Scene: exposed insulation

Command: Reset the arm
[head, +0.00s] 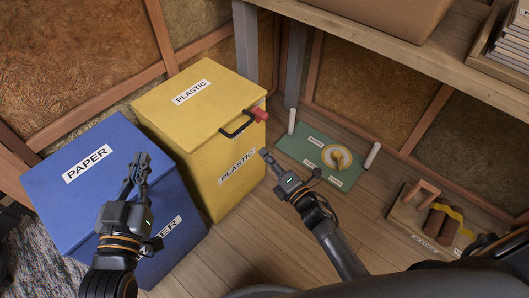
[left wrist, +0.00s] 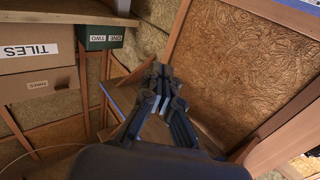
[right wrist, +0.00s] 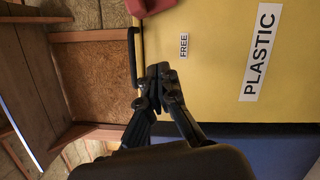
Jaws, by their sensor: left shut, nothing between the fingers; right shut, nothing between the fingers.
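My left gripper (head: 141,158) is in front of and above the blue bin marked PAPER (head: 62,190). Its fingers are closed together and empty, as the left wrist view also shows (left wrist: 160,70). My right gripper (head: 266,155) is beside the right side of the yellow bin marked PLASTIC (head: 160,110), over the wooden floor. Its fingers are together and empty in the right wrist view (right wrist: 158,71), in front of the yellow bin's face (right wrist: 215,90). Both arms reach in from the bottom of the head view.
The yellow bin has a black handle (head: 237,128) and a red part (head: 260,114). A green board (head: 292,146) with a yellow round piece (head: 337,157) lies on the floor. A wooden tray (head: 408,215) holds blocks. A shelf (head: 400,55) crosses the upper right.

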